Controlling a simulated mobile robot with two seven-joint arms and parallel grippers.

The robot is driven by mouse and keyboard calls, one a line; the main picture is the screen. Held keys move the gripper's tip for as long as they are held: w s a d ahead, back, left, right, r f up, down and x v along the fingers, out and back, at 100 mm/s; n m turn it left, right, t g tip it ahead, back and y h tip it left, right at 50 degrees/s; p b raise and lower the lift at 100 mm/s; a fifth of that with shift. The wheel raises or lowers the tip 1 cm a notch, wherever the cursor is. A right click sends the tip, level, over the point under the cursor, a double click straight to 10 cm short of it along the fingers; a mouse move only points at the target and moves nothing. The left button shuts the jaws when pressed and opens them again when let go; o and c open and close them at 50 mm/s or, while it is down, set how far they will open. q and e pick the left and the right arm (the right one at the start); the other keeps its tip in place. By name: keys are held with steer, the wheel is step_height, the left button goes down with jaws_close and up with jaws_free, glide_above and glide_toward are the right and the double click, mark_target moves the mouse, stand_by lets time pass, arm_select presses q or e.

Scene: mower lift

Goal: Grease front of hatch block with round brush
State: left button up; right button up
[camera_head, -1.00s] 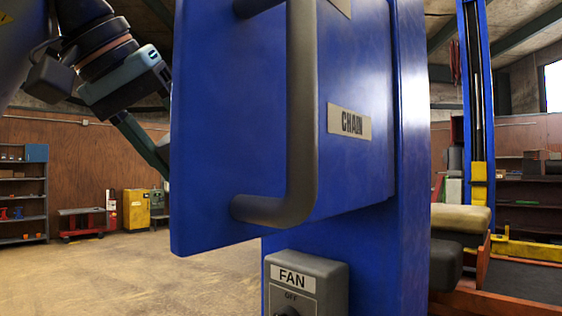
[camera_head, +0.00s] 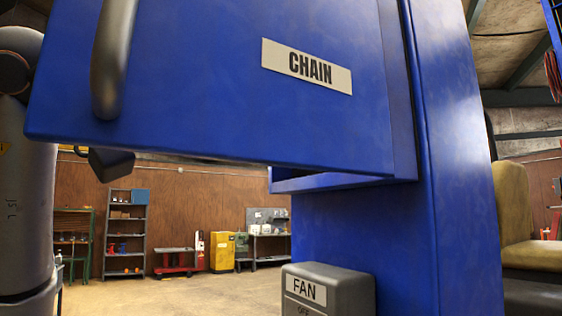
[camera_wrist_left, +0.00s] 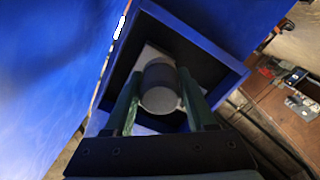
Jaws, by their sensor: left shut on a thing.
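A blue hatch door (camera_head: 220,90) marked CHAIN, with a dark handle (camera_head: 112,60), stands open and fills the upper head view. In the left wrist view, the blue hatch box (camera_wrist_left: 195,35) is open, with a pale block (camera_wrist_left: 152,55) inside. My left gripper (camera_wrist_left: 160,105) is at this opening, its green fingers on either side of a grey cylinder with a pale round end, which looks like the round brush (camera_wrist_left: 160,75). The cylinder overlaps the block in the picture; I cannot tell whether they touch. The door hides my left gripper in the head view. My right gripper is out of view.
The blue post (camera_head: 445,200) rises beside the door, with a grey FAN box (camera_head: 330,290) low on it. A tan padded seat (camera_head: 515,215) is at the right. Shelves (camera_head: 125,235) and a yellow cabinet (camera_head: 222,252) stand far back, beyond open floor.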

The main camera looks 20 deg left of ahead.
arm_select(q)
steer(key=shift+f, duration=0.35)
steer(key=shift+w+d, duration=0.1)
steer(key=shift+d, duration=0.05)
steer(key=shift+w+d, duration=0.4)
steer(key=shift+w, duration=0.1)
steer(key=x, duration=0.4)
steer(key=shift+w+d+r, duration=0.1)
steer(key=shift+w+d, duration=0.05)
steer(key=shift+w, duration=0.15)
steer(key=shift+w+d, duration=0.3)
steer(key=shift+w, duration=0.05)
steer(key=shift+w+d+p, duration=0.3)
steer(key=shift+w+p, duration=0.1)
steer(key=shift+p, duration=0.1)
